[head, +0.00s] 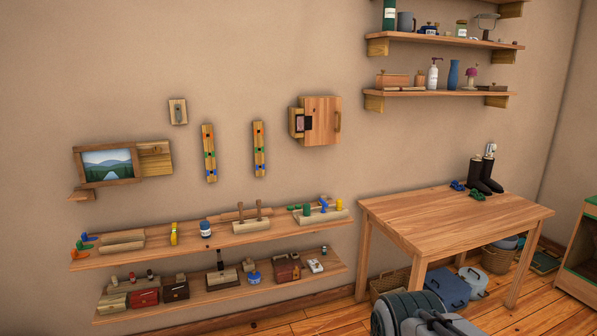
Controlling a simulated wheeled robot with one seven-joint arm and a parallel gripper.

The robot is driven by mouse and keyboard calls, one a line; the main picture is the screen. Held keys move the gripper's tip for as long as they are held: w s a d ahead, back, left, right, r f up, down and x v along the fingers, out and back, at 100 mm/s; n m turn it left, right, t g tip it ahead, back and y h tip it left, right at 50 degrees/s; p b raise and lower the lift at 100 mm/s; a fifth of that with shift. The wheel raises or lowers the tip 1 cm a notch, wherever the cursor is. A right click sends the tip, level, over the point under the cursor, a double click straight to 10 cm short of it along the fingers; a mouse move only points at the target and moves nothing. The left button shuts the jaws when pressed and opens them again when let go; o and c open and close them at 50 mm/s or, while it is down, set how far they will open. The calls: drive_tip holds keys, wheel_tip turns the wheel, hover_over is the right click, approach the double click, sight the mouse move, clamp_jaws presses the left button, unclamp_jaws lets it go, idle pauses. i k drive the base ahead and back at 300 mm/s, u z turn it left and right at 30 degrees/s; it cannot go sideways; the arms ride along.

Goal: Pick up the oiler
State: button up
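I cannot pick out the oiler with certainty. A small blue squat object with a narrow top (254,278) on the lower wall shelf (222,294) looks most like an oiler. It stands between a dark upright tool on a wooden block (222,277) and a brown box (287,270). Grey and black parts of my own arm show at the bottom edge, far to the right of this shelf. My gripper's fingers cannot be seen.
The upper shelf (150,252) holds a blue-white jar (206,229), a yellow item (174,234) and wooden blocks. A wooden table (440,218) with black boots (485,175) stands at right, with bins (447,287) beneath. Its left top is clear.

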sight(307, 207)
drive_tip(key=u, duration=0.5)
drive_tip(key=i, duration=1.65)
drive_tip(key=z, duration=0.4)
drive_tip(key=i, duration=1.4)
drive_tip(key=z, duration=0.8)
